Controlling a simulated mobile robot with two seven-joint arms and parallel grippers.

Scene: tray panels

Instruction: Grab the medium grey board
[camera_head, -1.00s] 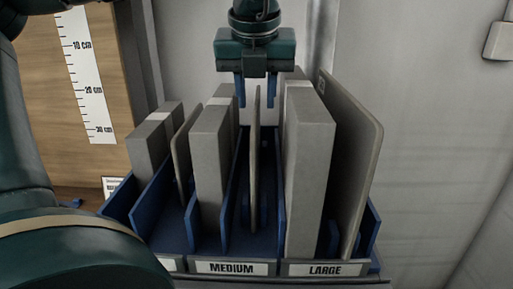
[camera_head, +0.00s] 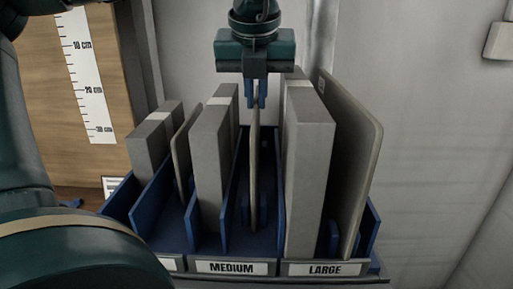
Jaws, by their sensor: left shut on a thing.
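The medium grey board (camera_head: 255,165) is a thin panel seen nearly edge-on. It stands upright in a slot of the blue rack (camera_head: 240,243), above the label reading MEDIUM (camera_head: 232,268). My left gripper (camera_head: 256,94) is above it, with its blue fingers closed on the board's top edge. The board's lower end is still down in the rack. My right gripper is not in view.
A thick grey block (camera_head: 212,160) stands left of the board. A large thick block (camera_head: 308,170) and a large thin board (camera_head: 350,150) stand to the right. Smaller panels (camera_head: 152,145) are at far left. A ruler (camera_head: 88,75) is on a wooden panel behind.

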